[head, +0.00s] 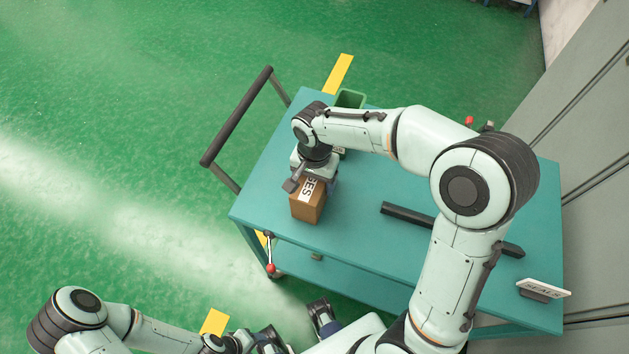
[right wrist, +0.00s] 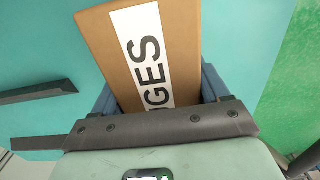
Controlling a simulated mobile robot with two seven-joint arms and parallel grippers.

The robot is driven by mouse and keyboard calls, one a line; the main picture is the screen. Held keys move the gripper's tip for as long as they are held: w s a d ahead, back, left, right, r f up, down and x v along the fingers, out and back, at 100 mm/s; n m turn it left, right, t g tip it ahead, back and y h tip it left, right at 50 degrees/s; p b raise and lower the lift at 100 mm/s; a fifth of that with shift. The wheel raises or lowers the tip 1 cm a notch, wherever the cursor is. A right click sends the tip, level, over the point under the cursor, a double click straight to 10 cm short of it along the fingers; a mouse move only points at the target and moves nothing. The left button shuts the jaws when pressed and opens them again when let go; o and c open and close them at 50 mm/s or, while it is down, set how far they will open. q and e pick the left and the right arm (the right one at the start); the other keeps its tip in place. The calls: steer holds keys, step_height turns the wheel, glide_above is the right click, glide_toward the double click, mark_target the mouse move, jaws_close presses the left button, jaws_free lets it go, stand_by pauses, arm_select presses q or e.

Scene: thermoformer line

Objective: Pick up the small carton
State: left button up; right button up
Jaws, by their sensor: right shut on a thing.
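The small carton (head: 307,204) is brown with a white label and stands on the teal cart top near its left edge. My right gripper (head: 312,178) reaches down over it from above and is shut on it. In the right wrist view the carton (right wrist: 110,55) sits between the fingers, and the label letters "GES" show. Whether the carton's base touches the cart top cannot be told. My left gripper (head: 322,312) is low in the head view, away from the cart; its jaws are too unclear to judge.
The teal cart (head: 360,250) has a dark push handle (head: 237,115) at its left. A green bin (head: 349,98) stands at the back. A dark bar (head: 400,214) lies right of the carton, and a white sign (head: 543,288) stands at the right corner. Grey cabinets (head: 590,150) border the right.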

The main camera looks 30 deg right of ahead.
arm_select(q)
steer(key=r+p, duration=0.1)
steer(key=w+r+p, duration=0.1)
steer(key=r+p, duration=0.1)
steer(key=shift+w+r, duration=0.2)
steer(key=shift+r, duration=0.05)
arm_select(e)
step_height(320, 180, up, 20)
arm_select(q)
steer(key=shift+s, duration=0.1)
arm_select(e)
steer(key=shift+f, duration=0.1)
